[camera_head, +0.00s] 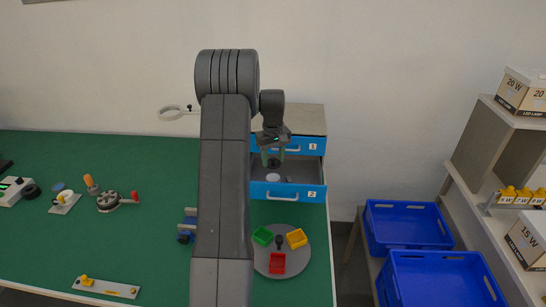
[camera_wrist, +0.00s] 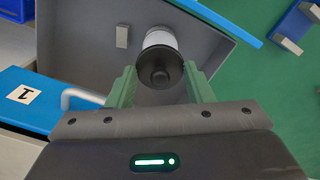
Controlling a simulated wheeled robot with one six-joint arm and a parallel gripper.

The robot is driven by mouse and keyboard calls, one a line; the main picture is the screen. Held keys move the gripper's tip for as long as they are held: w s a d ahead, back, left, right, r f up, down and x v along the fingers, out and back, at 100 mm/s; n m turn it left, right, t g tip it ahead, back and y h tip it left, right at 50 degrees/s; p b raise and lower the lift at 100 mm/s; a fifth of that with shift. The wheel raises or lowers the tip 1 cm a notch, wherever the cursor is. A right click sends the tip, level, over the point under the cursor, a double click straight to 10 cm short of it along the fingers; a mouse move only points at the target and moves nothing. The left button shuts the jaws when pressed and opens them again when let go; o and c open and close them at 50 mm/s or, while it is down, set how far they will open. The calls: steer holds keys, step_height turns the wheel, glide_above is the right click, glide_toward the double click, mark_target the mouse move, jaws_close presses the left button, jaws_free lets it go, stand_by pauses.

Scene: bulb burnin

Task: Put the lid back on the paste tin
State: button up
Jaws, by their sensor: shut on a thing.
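The paste tin (camera_head: 272,178) is a small white cylinder standing in the open drawer marked 2 (camera_head: 288,194). Its white side and rim also show in the wrist view (camera_wrist: 160,38). The black round lid (camera_wrist: 160,72), with a knob in its middle, is between the green fingers of my gripper (camera_wrist: 160,70). In the head view my gripper (camera_head: 273,157) points down over the drawer, with the dark lid (camera_head: 274,163) at its fingertips. The lid looks apart from the tin and above it. In the wrist view it covers part of the tin.
A small grey block (camera_wrist: 122,36) lies in the drawer beside the tin. The drawer marked 1 (camera_head: 300,146) is shut above. A round grey tray (camera_head: 262,262) with coloured bins stands in front. Blue crates (camera_head: 408,226) are at the right.

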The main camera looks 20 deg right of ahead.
steer(key=shift+f+b, duration=1.55)
steer(key=shift+f, duration=1.3)
steer(key=shift+f, duration=0.1)
steer(key=o, duration=1.5)
steer(key=shift+r+p, duration=2)
steer(key=shift+r, duration=1.55)
